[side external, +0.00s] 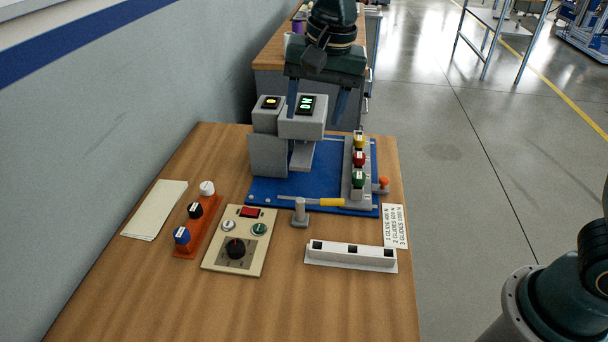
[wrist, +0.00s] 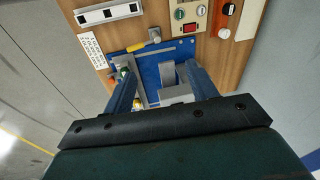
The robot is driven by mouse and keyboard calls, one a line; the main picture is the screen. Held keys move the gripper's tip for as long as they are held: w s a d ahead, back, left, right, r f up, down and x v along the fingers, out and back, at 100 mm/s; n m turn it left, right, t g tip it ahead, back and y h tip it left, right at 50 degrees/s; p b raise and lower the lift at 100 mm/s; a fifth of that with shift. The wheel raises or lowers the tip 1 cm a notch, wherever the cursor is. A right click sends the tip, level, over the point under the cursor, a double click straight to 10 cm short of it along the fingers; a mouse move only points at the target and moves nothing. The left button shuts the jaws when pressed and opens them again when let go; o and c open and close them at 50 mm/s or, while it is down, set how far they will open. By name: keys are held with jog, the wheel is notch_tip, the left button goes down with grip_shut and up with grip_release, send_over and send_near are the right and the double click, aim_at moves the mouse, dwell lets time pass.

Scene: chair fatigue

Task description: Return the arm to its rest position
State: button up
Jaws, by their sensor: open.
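My gripper (side external: 317,100) hangs above the back of the table, over the grey test machine (side external: 268,154) on its blue base plate (side external: 270,190). Its two blue fingers are spread apart with nothing between them. In the wrist view, the open fingers of my gripper (wrist: 162,83) frame part of the machine and the blue plate (wrist: 150,72) below. The machine carries two small lit displays, one amber and one green (side external: 306,104). No rest position is marked in these views.
A grey rack (side external: 348,190) holds yellow, red and green pieces. A wall stands left.

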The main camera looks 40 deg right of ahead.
jog(key=s+d+r+n+t, duration=0.2)
jog(key=s+d+r+n, duration=0.25)
jog(key=s+d, duration=0.7)
jog(key=s+d+f+n+t, duration=0.1)
jog(key=s+d+f, duration=0.1)
jog(key=s, duration=0.5)
jog(key=s+d+f+n, duration=0.2)
jog(key=s+d, duration=0.1)
jog(key=s, duration=0.4)
jog(key=shift+d+t+h, duration=0.15)
jog(key=shift+t+h, duration=0.25)
